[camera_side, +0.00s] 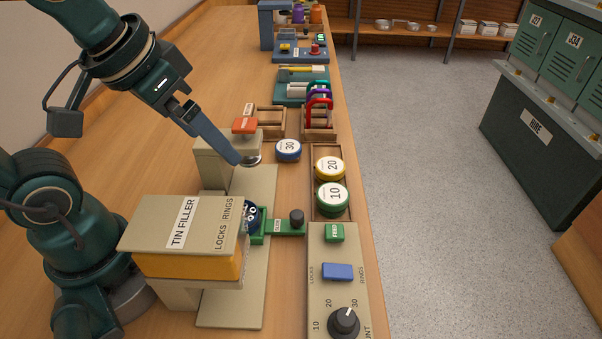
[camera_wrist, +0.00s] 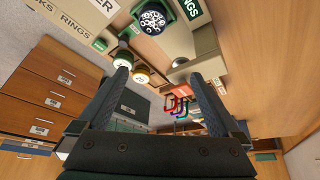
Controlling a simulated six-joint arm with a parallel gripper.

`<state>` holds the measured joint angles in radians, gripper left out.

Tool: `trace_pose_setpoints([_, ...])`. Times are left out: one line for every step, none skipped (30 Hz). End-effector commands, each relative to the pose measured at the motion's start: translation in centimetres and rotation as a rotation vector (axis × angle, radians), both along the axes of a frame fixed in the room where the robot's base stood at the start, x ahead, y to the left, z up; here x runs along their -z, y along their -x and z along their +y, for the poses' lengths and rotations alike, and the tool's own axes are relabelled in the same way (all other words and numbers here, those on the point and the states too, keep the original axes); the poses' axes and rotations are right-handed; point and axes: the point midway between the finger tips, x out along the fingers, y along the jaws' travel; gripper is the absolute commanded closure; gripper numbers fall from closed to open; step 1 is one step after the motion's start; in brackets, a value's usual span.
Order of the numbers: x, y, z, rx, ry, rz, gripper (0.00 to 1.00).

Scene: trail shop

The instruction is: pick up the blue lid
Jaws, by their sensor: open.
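The blue lid (camera_side: 289,149), marked 30 on its white top, lies flat on the wooden counter, just left of the lid tray. My gripper (camera_side: 236,160) is open and empty, to the left of the blue lid and apart from it, beside the press with the orange handle. In the wrist view both fingers of my gripper (camera_wrist: 161,85) stand wide apart with nothing held between them. I cannot make out the blue lid clearly in the wrist view.
A yellow lid (camera_side: 329,168) and a green lid (camera_side: 333,196) lie in the wooden tray (camera_side: 317,212). The press (camera_side: 222,146) and tin filler (camera_side: 180,225) stand close by. A rack with coloured carabiners (camera_side: 318,118) is behind. The aisle floor is clear.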

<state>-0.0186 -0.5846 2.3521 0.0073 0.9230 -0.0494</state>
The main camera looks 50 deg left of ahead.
Motion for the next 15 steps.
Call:
trace_pose_setpoints([-0.3,-1.3,0.3,-0.025,0.005,0.022,0.0])
trace_pose_setpoints([-0.5,-2.0,0.4,-0.043,0.01,0.034,0.0])
trace_pose_setpoints([-0.6,-3.0,0.6,-0.065,0.014,0.048,0.0])
trace_pose_setpoints([-0.7,-3.8,0.8,-0.083,0.019,0.058,0.0])
trace_pose_setpoints([-0.8,-4.6,1.0,-0.099,0.022,0.069,0.0])
trace_pose_setpoints([-0.8,-5.6,1.3,-0.123,0.027,0.083,0.0])
trace_pose_setpoints([-0.7,-6.4,1.4,-0.139,0.03,0.093,0.0])
trace_pose_setpoints([-0.6,-7.2,1.7,-0.156,0.034,0.103,0.0])
trace_pose_setpoints([-0.4,-8.2,2.0,-0.18,0.039,0.117,0.0])
trace_pose_setpoints([-0.2,-9.0,2.2,-0.197,0.042,0.129,0.0])
trace_pose_setpoints([0.0,-9.8,2.4,-0.214,0.046,0.138,0.0])
trace_pose_setpoints([0.4,-10.8,2.7,-0.236,0.049,0.151,0.0])
trace_pose_setpoints([0.7,-11.5,2.9,-0.252,0.052,0.16,0.0])
trace_pose_setpoints([1.0,-12.1,3.2,-0.266,0.054,0.169,0.0])
trace_pose_setpoints([1.5,-12.9,3.5,-0.287,0.057,0.18,0.0])
